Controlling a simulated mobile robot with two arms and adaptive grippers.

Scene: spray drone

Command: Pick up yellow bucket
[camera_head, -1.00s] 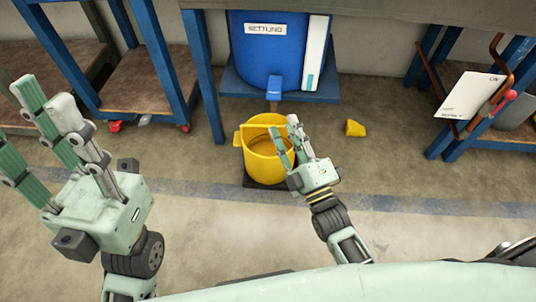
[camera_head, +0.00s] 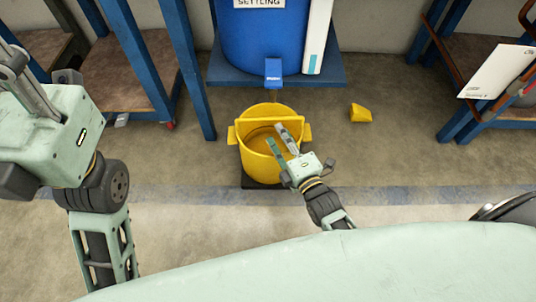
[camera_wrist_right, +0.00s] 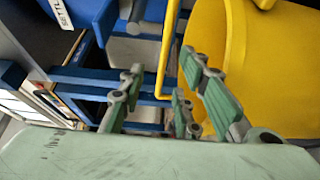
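The yellow bucket (camera_head: 258,165) stands upright on a dark mat on the floor, below the blue tank's spout, with a bar across its top and side tabs. My right gripper (camera_head: 283,142) is over the bucket's right front rim. In the right wrist view its fingers (camera_wrist_right: 165,95) are spread apart. The bucket's yellow handle bar (camera_wrist_right: 166,55) shows between them, and the bucket wall (camera_wrist_right: 265,75) fills the right. I cannot tell whether they touch. My left gripper (camera_head: 20,78) is at the left edge, empty, its fingers spread and partly cut off.
A blue settling tank (camera_head: 262,45) sits on a blue stand (camera_head: 222,70) behind the bucket. A yellow wedge (camera_head: 360,113) lies on the floor to the right. Blue-framed benches stand left (camera_head: 135,65) and right (camera_head: 470,70). The floor in front is clear.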

